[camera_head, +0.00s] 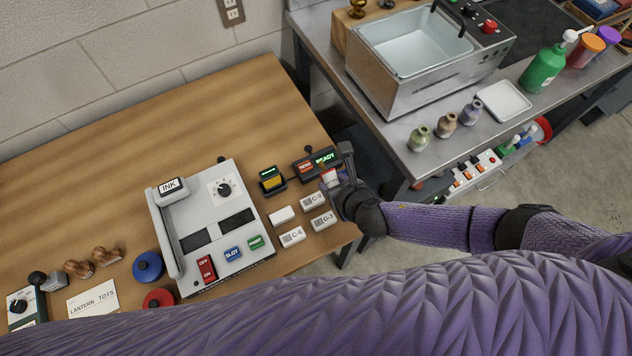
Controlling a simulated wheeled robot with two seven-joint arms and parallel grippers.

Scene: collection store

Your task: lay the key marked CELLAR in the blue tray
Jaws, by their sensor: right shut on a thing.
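My right gripper (338,182) is at the right edge of the wooden table, shut on a small white and red thing (328,177). The jaws hide much of it, and I cannot read any marking on it. I cannot make out a key marked CELLAR or a blue tray in this view. My left gripper is not in view.
A grey device (205,225) with an INK block stands mid-table. White labelled blocks (292,237) and a READY device (316,163) are near my right gripper. A metal bench (395,130) with a basin stands at the right. Wood at the back left is clear.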

